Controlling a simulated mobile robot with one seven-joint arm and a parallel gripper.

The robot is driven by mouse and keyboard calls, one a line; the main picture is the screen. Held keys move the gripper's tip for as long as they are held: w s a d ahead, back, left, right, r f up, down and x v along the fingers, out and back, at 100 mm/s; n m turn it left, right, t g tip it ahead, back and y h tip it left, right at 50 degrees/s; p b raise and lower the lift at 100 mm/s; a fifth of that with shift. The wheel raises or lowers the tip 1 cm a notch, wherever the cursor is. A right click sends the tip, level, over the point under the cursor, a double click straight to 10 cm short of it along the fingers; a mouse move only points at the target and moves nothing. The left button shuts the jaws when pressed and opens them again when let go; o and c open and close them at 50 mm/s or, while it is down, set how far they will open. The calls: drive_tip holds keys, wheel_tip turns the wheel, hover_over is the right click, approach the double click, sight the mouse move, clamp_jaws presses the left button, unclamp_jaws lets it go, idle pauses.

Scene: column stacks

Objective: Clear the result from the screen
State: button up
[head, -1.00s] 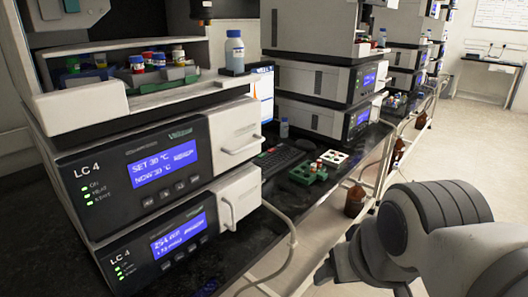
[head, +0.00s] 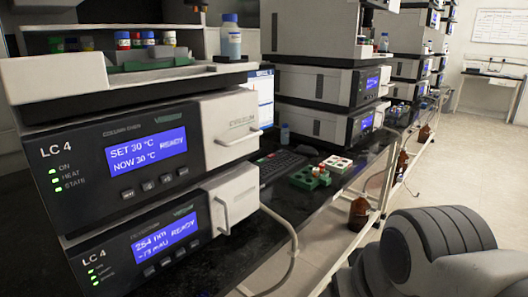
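The LC 4 stack fills the left of the head view. Its upper unit has a blue display (head: 146,150) reading SET 30 °C, NOW 30 °C, READY. Its lower unit has a blue display (head: 165,238) reading 254 nm and READY, with a small second line I cannot read surely. Small dark buttons sit under each display. A monitor screen (head: 261,98), white with a blue band, shows partly behind the stack; its contents are too small to read. A dark keyboard (head: 280,165) lies before it. My arm shows at the lower right; my gripper is not in view.
A clear bottle with a blue cap (head: 231,40) and several capped vials stand on top of the stack. Green and white vial racks (head: 310,178) sit on the dark bench. A tube loops at the bench edge. Brown bottles (head: 358,213) stand below. Open floor lies right.

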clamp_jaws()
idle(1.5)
